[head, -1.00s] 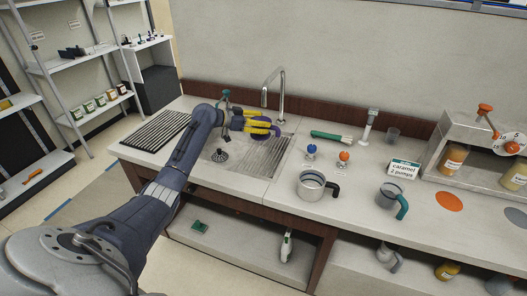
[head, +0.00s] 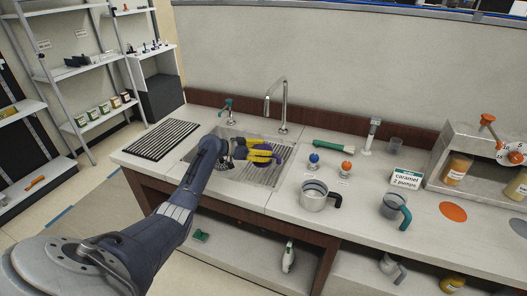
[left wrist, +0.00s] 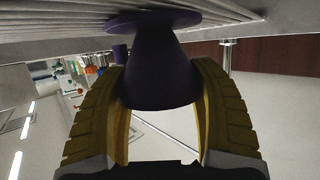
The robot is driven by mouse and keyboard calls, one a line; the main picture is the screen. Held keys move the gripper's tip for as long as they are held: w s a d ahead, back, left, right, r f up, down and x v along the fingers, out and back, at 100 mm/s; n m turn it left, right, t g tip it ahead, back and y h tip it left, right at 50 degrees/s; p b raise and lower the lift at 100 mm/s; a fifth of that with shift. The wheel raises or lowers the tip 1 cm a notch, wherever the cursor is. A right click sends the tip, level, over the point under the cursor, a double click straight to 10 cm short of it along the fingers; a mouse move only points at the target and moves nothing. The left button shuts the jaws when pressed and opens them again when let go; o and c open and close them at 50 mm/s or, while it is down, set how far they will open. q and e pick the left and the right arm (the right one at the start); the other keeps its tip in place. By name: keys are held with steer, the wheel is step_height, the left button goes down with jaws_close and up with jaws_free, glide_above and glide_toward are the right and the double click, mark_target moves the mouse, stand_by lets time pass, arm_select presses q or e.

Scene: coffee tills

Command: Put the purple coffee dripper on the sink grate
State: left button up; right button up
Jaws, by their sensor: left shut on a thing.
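The purple coffee dripper (head: 279,154) is in the sink area, held at the sink grate (head: 258,176). My left gripper (head: 268,153), with yellow fingers, is shut on it. The upside-down left wrist view shows the dripper's purple body (left wrist: 158,75) between the two fingers (left wrist: 160,110). Its wide flange is toward the ribbed grate (left wrist: 70,23), very close to it; I cannot tell whether they touch. The gripper hides part of the dripper in the head view. My right gripper is not in view.
The faucet (head: 284,105) rises behind the grate. A black slatted rack (head: 162,139) lies left of the sink. A metal pitcher (head: 313,198), a blue-knobbed tamper (head: 314,160) and an orange-knobbed one (head: 346,169) stand to the right. A green-handled brush (head: 333,146) lies behind them.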

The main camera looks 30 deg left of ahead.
arm_select(q)
steer(key=o, duration=1.4)
steer(key=shift+f, duration=0.1)
steer(key=v, duration=1.2)
